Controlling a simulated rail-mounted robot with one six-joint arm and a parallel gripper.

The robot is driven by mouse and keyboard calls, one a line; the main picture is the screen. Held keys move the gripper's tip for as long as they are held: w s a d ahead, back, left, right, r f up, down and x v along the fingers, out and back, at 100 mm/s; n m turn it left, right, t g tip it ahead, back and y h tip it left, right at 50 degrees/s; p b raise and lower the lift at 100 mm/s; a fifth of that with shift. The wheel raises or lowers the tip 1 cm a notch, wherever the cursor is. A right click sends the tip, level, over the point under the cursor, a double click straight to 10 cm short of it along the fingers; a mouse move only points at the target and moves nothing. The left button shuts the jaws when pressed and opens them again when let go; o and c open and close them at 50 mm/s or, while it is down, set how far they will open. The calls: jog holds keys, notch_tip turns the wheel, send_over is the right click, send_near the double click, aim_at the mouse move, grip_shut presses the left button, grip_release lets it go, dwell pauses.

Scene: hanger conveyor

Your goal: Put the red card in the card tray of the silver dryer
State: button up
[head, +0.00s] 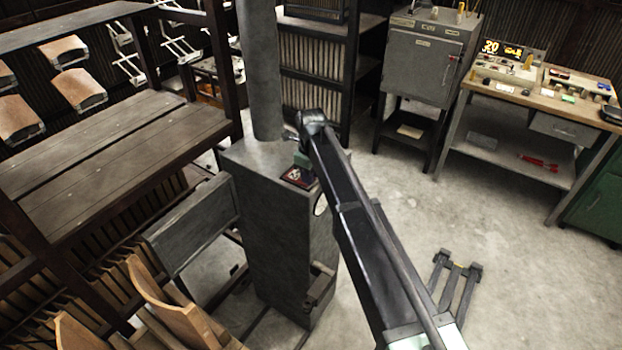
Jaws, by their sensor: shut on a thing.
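A dark red card (298,177) with pale marks shows at the front right top edge of a tall grey metal cabinet with a thick pipe (265,230). This cabinet looks like the silver dryer, but I see no label on it. My gripper (301,163) is at the far end of my black arm, directly above the card, and is shut on it. The arm hides part of the fingers and the cabinet's right side. I cannot tell whether the card touches the cabinet top, and I cannot make out a separate card tray.
A dark wooden rack (110,150) stands close on the left, with wooden chair-like pieces (170,300) below. A grey cabinet on a stand (425,65) and a workbench (590,85) with small items stand at the back right. Open concrete floor (430,220) lies right of my arm.

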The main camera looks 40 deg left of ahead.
jog(key=shift+f+b, duration=0.25)
jog(key=shift+b, duration=0.05)
jog(key=o, duration=0.9)
jog(key=shift+r, duration=0.1)
notch_tip(320, 180, up, 12)
jog(key=p, duration=1.2)
jog(key=shift+r+p, duration=0.25)
jog(key=shift+p, duration=0.1)
